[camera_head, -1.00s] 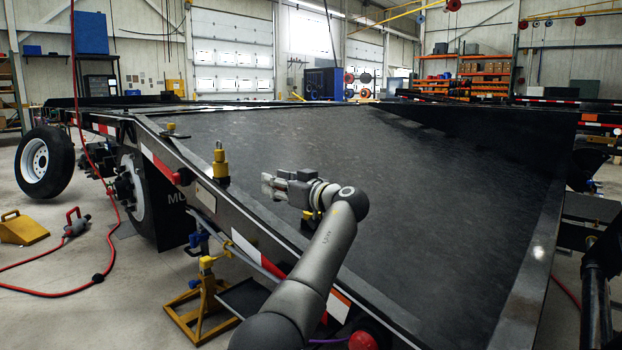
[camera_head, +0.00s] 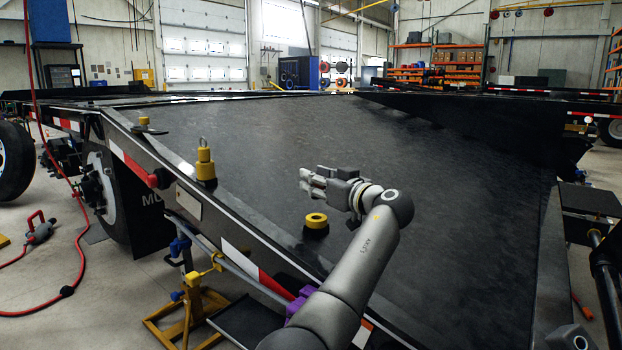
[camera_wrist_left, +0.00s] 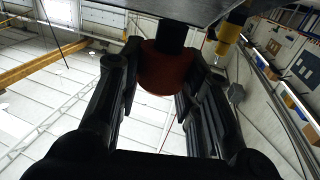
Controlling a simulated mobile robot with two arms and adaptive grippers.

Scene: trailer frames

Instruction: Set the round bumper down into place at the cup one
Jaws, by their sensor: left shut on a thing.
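My left gripper (camera_head: 311,182) is over the black sloping deck, fingers pointing left. In the left wrist view it (camera_wrist_left: 165,75) is shut on a red round bumper (camera_wrist_left: 166,72), with a black piece above it. I cannot make out the bumper in the head view. A black cup with a yellow ring top (camera_head: 316,219) stands on the deck just below the gripper in the picture, apart from it. A yellow stepped piece with an eye (camera_head: 205,165) stands farther left on the deck edge. I cannot tell which is cup one. My right gripper is not in view.
The trailer deck (camera_head: 430,190) is broad and mostly clear. A smaller yellow-topped piece (camera_head: 144,122) sits on its far left edge. A yellow stand (camera_head: 185,315) and a red hose (camera_head: 88,270) are on the floor at left.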

